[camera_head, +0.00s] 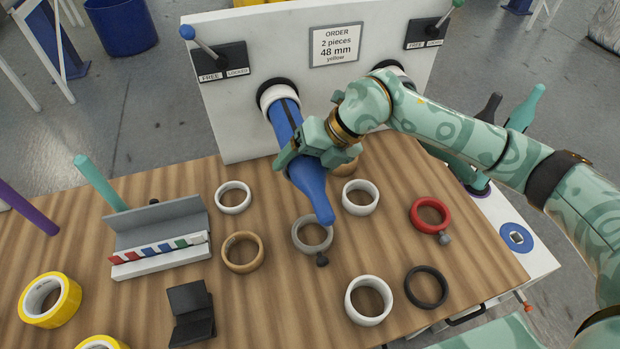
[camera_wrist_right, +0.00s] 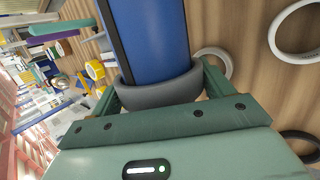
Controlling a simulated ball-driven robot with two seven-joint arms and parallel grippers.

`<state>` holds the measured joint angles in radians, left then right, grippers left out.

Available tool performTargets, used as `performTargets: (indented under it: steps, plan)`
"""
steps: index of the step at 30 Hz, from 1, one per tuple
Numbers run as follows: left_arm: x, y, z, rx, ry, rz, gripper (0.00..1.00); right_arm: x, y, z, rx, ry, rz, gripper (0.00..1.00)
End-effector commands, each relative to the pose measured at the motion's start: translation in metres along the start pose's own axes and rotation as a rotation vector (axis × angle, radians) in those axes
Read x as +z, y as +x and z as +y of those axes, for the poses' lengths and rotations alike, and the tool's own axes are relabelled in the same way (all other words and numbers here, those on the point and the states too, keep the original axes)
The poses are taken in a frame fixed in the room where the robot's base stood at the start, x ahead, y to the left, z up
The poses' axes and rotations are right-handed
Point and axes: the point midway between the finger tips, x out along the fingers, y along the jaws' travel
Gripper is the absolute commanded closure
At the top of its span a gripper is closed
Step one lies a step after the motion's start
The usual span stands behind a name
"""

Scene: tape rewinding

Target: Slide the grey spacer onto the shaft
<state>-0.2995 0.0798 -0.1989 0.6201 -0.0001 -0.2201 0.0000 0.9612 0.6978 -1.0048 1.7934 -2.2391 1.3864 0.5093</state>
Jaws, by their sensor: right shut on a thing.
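The blue shaft (camera_head: 286,117) sticks out of the white panel and tapers to a nose over the table. It also fills the top middle of the right wrist view (camera_wrist_right: 148,40). My right gripper (camera_head: 301,150) is at the shaft, behind its tapered nose. In the right wrist view, it is shut on the grey spacer (camera_wrist_right: 160,91), a dark grey ring that sits around the shaft between the two fingers. In the head view I cannot make out the spacer under the gripper. My left gripper is not in view.
On the table lie a grey ring with a black knob (camera_head: 301,245), a red ring (camera_head: 417,222), white and tan rings, a black ring (camera_head: 426,302) and yellow tape rolls (camera_head: 68,301). A grey rack (camera_head: 160,262) stands at left. The white panel (camera_head: 235,125) closes the back.

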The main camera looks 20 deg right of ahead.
Motion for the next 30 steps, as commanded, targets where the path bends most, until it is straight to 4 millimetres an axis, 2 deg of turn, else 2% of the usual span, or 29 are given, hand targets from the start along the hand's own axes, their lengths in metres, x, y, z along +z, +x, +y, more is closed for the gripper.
performTargets:
  steps: [30]
  plan:
    - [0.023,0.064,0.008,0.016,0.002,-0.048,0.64,0.119,0.028,-0.003,-0.001,0.002,0.000,0.43]
